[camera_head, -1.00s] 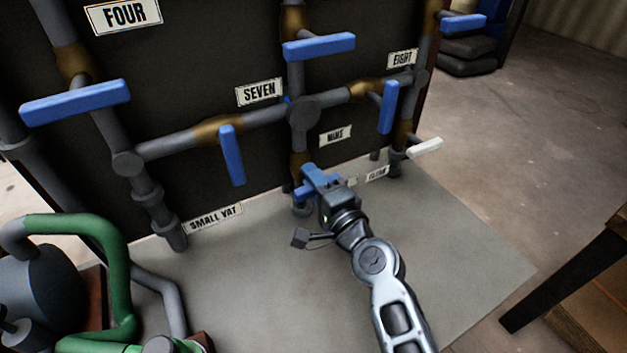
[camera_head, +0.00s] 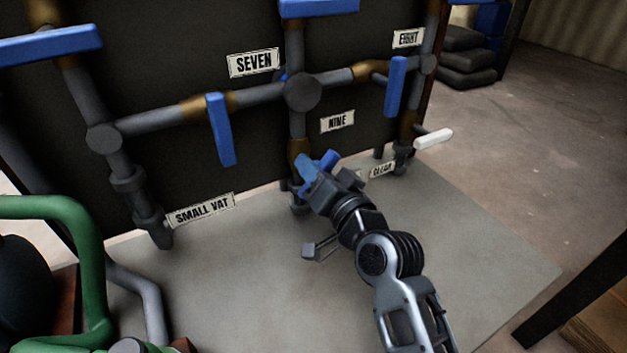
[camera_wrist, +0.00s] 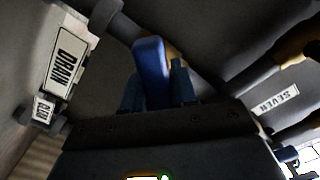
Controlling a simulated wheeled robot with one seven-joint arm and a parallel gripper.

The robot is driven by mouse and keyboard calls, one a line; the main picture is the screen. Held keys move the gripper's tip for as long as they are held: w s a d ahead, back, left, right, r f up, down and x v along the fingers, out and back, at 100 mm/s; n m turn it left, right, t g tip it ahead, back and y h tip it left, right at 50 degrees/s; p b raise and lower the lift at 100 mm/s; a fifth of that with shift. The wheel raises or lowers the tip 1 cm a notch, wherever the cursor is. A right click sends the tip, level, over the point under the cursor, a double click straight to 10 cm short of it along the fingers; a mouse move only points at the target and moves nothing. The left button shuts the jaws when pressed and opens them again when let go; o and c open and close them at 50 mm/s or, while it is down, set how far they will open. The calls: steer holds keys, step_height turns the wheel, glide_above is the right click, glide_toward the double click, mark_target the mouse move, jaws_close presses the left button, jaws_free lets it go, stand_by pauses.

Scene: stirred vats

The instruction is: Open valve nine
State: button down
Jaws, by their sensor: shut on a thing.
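The plate reading NINE (camera_head: 337,121) is on the dark panel, just right of a vertical pipe. Below it, at the brown valve body (camera_head: 298,152), is a blue lever handle (camera_head: 329,159). My gripper (camera_head: 317,172) is shut on this handle and hides part of it, so its exact angle is hard to read in the head view. In the wrist view the blue handle (camera_wrist: 151,75) stands between the two bluish fingers of my gripper (camera_wrist: 156,90), its end sticking up past them.
Other blue levers hang near the SEVEN plate (camera_head: 253,63) and below the EIGHT plate (camera_head: 408,38). A white lever (camera_head: 433,139) sticks out at right. The wrist view shows a DRAIN plate (camera_wrist: 68,62). Green pipework (camera_head: 85,265) stands at lower left.

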steer(key=n+b, duration=0.2)
steer(key=n, duration=0.1)
steer(key=n+b, duration=0.1)
steer(key=shift+f+n+b, duration=0.3)
steer(key=shift+b, duration=0.1)
steer(key=shift+r+n+b, duration=0.15)
steer(key=shift+n+b, duration=1.05)
steer(key=shift+n, duration=0.4)
steer(key=c, duration=1)
jaws_free()
steer(key=shift+r, duration=0.1)
steer(key=v, duration=0.7)
steer(key=shift+s+d, duration=0.25)
steer(key=shift+s, duration=0.1)
